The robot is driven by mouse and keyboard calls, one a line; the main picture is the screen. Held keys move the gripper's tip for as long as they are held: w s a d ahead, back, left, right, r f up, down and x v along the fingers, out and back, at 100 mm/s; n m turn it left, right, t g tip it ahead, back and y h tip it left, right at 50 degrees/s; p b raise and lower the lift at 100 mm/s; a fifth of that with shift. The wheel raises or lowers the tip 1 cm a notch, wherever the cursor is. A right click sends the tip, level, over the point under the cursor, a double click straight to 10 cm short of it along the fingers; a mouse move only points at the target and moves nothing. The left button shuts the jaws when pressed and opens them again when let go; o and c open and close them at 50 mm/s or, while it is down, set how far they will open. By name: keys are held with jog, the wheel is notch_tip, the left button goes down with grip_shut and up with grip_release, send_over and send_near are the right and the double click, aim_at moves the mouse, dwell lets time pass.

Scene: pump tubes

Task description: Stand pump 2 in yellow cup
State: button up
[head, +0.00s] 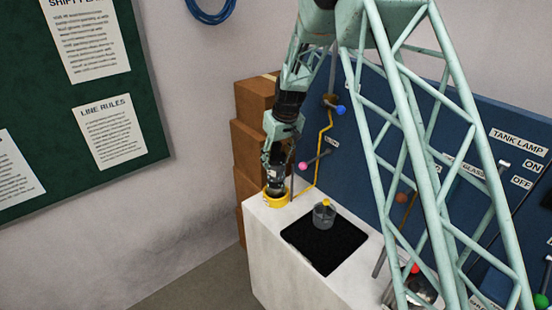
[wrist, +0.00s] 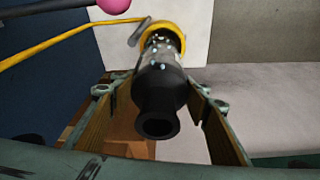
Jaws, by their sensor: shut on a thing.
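The yellow cup (head: 277,202) stands on the left end of the white counter. My gripper (head: 277,172) is right above it, pointing down, shut on a dark pump tube (head: 276,187). In the wrist view the tube (wrist: 160,92) runs between my two fingers, its open black neck toward the camera. Its far, speckled end overlaps the yellow ring of the cup (wrist: 179,36) and appears to be inside it. Whether it touches the cup's bottom is hidden. No number is readable on the tube.
The blue panel (head: 350,165) with coloured knobs and a yellow pipe (head: 321,150) rises close behind the cup. Cardboard boxes (head: 246,140) stand behind left.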

aim_at(279, 147)
jog(key=shift+w, duration=0.1)
dwell(0.3)
jog(key=o, duration=1.6)
jog(key=shift+f, duration=0.1)
jog(key=shift+v, duration=6.05)
